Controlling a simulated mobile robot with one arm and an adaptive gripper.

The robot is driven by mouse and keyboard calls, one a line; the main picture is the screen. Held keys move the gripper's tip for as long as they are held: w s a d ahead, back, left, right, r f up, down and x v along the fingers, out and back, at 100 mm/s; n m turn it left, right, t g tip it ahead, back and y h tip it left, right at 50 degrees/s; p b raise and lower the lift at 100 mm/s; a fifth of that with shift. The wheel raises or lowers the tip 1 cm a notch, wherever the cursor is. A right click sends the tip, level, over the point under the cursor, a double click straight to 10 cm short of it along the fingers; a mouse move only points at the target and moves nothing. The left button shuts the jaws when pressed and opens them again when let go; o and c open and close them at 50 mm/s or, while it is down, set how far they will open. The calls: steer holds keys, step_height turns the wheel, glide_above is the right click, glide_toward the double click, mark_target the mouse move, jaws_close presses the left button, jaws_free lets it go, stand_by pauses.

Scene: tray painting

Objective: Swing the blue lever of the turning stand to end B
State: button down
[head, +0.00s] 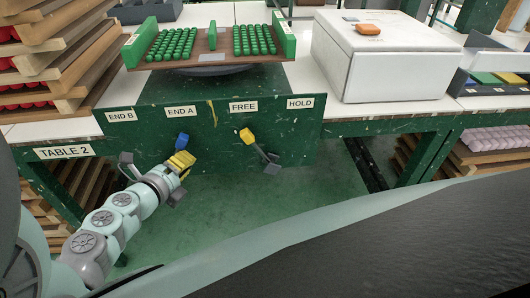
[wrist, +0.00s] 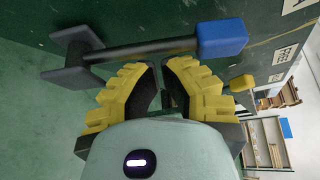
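The blue lever has a blue block knob (head: 182,140) just below the END A label (head: 181,112) on the green front panel. In the wrist view its blue knob (wrist: 222,39) sits on a dark rod (wrist: 150,50) that runs to a dark square plate. My gripper (head: 184,160), with yellow fingers, is just below the knob in the head view and covers the rod there. In the wrist view my gripper's fingertips (wrist: 162,68) lie beside the rod, close together with nothing seen between them. Whether they touch the rod is unclear. The END B label (head: 121,116) is left of END A.
A yellow-knobbed lever (head: 247,135) hangs under the FREE label (head: 243,107), right of the blue one. Above the panel stands a brown tray (head: 212,58) with green balls. Stacked wooden trays (head: 80,60) stand left. A white box (head: 380,60) stands right.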

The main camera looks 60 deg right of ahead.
mark_target(175, 155)
steer(key=shift+w+a+r+n+h+b, duration=0.3)
steer(key=shift+w+r+n+h+b, duration=0.1)
steer(key=shift+n+h+b, duration=0.3)
stand_by(0.3)
steer(key=n, duration=0.1)
steer(key=w+a+r+n+h+b, duration=0.1)
steer(key=n, duration=0.1)
steer(key=shift+w+a+h, duration=0.15)
steer(key=shift+w+h, duration=0.05)
steer(key=shift+h, duration=0.1)
steer(key=w+a+n+h, duration=0.1)
steer(key=n, duration=0.1)
steer(key=w+n+b, duration=0.1)
steer(key=shift+a+r+n+t+h, duration=0.2)
steer(key=shift+a+n+t+h, duration=0.15)
steer(key=shift+n+t+h, duration=0.05)
steer(key=shift+w+a+n+t+h, duration=0.2)
steer(key=shift+w+n+t+h, duration=0.1)
steer(key=shift+n, duration=0.4)
steer(key=shift+w+a+n+t+h, duration=0.2)
steer(key=shift+n+h, duration=0.1)
steer(key=shift+n, duration=0.4)
steer(key=shift+r, duration=0.1)
